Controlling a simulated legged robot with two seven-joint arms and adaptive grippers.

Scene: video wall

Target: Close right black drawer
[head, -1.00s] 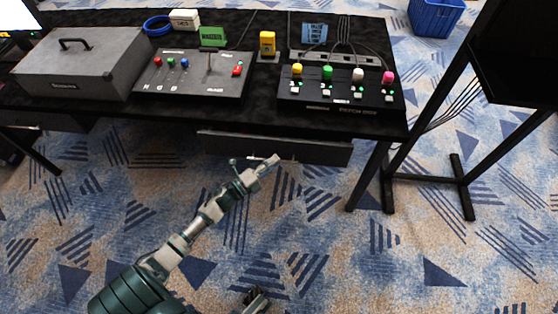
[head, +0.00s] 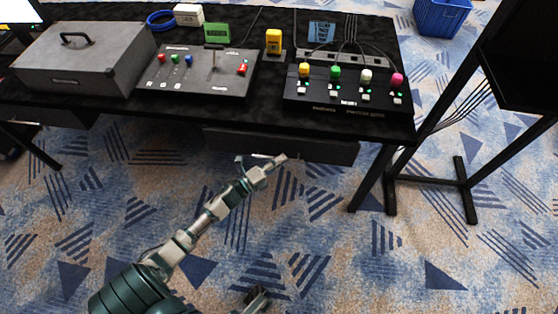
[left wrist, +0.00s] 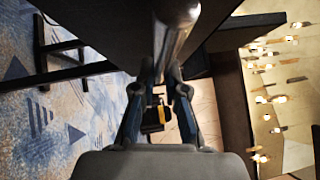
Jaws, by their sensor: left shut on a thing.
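The right black drawer (head: 325,148) hangs under the front edge of the black table in the head view. Its front face shows; how far it stands out from the table is hard to tell. My left gripper (head: 265,165) is at the lower edge of the drawer front, left of its middle. In the left wrist view, a silver round bar, seemingly the drawer's handle (left wrist: 177,18), runs between the fingers of my left gripper (left wrist: 160,78), which is shut on it. A dark gripper part, likely my right gripper (head: 257,298), shows at the bottom edge; its fingers are unclear.
The table (head: 120,112) carries a grey case (head: 85,62), a panel with levers (head: 195,75) and a panel with coloured knobs (head: 345,92). A table leg (head: 370,180) and a black stand (head: 432,182) are at the right. The carpet in front is clear.

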